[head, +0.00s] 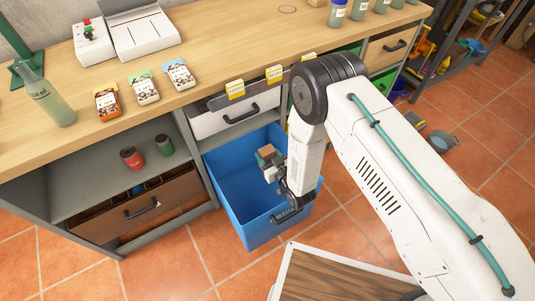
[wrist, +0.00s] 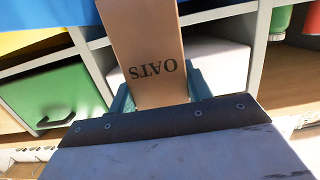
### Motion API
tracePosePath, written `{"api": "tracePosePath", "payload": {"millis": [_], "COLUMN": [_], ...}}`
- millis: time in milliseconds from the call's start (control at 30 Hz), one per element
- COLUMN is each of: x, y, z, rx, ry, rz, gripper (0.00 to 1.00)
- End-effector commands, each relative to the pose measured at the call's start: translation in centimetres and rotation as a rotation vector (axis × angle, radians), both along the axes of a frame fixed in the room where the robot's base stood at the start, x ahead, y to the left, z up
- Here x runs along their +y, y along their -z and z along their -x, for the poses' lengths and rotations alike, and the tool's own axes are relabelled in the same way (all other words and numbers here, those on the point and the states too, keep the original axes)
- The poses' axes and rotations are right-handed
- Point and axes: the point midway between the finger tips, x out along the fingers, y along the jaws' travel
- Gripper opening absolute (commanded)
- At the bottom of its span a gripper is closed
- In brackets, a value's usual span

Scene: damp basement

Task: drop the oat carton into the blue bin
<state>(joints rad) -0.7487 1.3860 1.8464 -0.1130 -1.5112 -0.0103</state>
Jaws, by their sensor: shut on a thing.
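The oat carton (head: 267,153) is a tan box with a green patch at its end in the head view. In the wrist view the carton (wrist: 146,42) shows the word OATS upside down. My gripper (head: 272,169) is shut on it, with teal fingers at both sides of the carton in the wrist view (wrist: 160,95). The blue bin (head: 261,230) is open-topped and stands by the bench front. In the head view, gripper and carton appear over its opening; their exact height is unclear. My arm hides part of its right side.
The wooden bench (head: 210,55) carries a glass bottle (head: 46,97), several seed packets and a white scale (head: 140,32). A red can (head: 132,158) and a green can (head: 165,145) stand on the shelf below. A wood-topped piece (head: 335,278) lies at front. Tiled floor is clear at lower left.

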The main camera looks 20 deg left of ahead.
Motion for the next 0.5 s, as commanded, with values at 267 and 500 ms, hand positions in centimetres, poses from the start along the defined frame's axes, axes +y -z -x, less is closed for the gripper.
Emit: {"api": "tracePosePath", "payload": {"millis": [267,500], "x": [0.0,0.1], "y": [2.9,5.2], "z": [0.1,0.0], "rx": [0.001,0.0], "ry": [-0.002,-0.001], "rz": [0.001,0.0], "gripper": [0.28,0.28]}}
